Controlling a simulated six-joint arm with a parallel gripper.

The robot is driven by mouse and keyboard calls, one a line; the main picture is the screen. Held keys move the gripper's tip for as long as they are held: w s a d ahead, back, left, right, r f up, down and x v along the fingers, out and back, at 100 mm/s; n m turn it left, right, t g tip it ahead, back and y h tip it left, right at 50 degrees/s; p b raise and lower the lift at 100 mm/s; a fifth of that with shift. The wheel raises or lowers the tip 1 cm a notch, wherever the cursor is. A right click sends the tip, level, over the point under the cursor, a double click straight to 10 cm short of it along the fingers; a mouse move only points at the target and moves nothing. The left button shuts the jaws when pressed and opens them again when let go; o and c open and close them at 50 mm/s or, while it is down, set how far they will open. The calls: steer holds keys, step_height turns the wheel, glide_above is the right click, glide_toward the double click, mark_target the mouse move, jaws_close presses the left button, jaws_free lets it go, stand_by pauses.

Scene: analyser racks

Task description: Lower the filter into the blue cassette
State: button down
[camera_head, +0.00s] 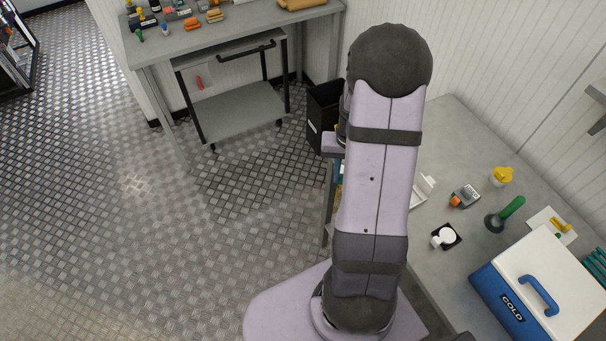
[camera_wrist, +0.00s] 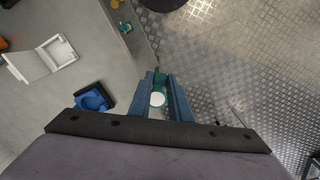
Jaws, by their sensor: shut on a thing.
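In the wrist view my gripper (camera_wrist: 160,77) is shut on the filter, a small white disc (camera_wrist: 157,99) between its blue fingers. A green piece shows between the fingertips just beyond the disc; I cannot tell what it belongs to. The blue cassette (camera_wrist: 93,98) lies on the grey bench to the left of my gripper, with a dark part along its edge. The filter is apart from it, with floor showing just right of the fingers. In the head view my arm hides the gripper, the filter and the blue cassette.
A white open case (camera_wrist: 42,60) lies left of the cassette. A small green object (camera_wrist: 125,28) is near the bench edge.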

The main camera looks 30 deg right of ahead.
steer(key=d+r+m+p, duration=0.1)
steer(key=d+r+m, duration=0.1)
steer(key=d+m, duration=0.3)
steer(key=w+d+r+m, duration=0.1)
steer(key=d+r+m, duration=0.1)
steer(key=d+m, duration=0.4)
steer(key=shift+d+r+m+p, duration=0.3)
steer(key=shift+d+r+p, duration=0.05)
steer(key=shift+d, duration=0.7)
steer(key=shift+f+b, duration=1.95)
steer(key=shift+f, duration=1.3)
steer(key=shift+r, duration=0.25)
